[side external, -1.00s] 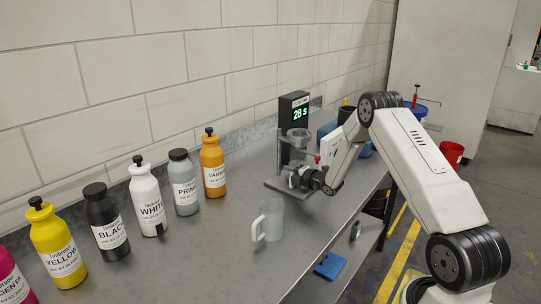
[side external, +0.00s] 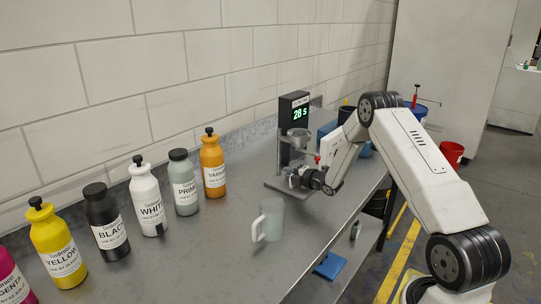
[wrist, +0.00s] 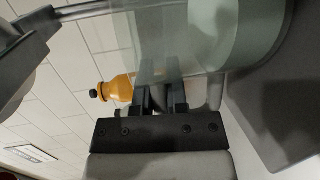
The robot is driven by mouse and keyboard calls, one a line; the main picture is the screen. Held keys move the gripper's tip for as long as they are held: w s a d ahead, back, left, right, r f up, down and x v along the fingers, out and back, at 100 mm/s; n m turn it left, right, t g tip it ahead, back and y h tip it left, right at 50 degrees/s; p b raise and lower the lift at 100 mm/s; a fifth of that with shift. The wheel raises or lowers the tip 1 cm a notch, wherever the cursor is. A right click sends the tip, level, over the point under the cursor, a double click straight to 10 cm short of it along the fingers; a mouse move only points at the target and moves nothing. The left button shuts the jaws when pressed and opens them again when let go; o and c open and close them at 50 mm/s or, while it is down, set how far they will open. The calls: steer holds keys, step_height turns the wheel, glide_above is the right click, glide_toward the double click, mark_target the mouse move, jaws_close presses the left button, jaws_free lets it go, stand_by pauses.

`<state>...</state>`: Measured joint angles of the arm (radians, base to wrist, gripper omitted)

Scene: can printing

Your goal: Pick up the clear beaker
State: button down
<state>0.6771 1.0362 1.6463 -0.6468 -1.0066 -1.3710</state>
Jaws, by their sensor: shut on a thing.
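The clear beaker (wrist: 205,38) fills the upper middle of the wrist view as a pale green, see-through wall. My gripper (wrist: 160,92) is shut on it, with the dark fingers at the beaker's near side. Exactly where the fingers touch is hard to tell through the glass. In the side view my gripper (side external: 309,180) is at the stand below the funnel cup, and the beaker there is small and mostly hidden. A second pale, see-through jug (side external: 271,220) with a handle stands upright on the bench, apart from my gripper.
The stand (side external: 285,158) carries a funnel cup (side external: 299,137) and a display (side external: 297,112) reading 28 s. Several ink bottles, including an orange one (side external: 213,166), line the wall. A blue item (side external: 330,265) lies below the bench edge. The middle of the bench (side external: 200,262) is clear.

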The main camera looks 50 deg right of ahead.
steer(key=shift+r, duration=0.1)
steer(key=shift+r, duration=0.65)
steer(key=shift+s, duration=0.3)
steer(key=f+v, duration=0.1)
steer(key=v, duration=0.4)
steer(key=f+v, duration=0.1)
steer(key=v, duration=0.5)
steer(key=f+v, duration=0.1)
steer(key=v, duration=0.5)
steer(key=shift+s, duration=0.35)
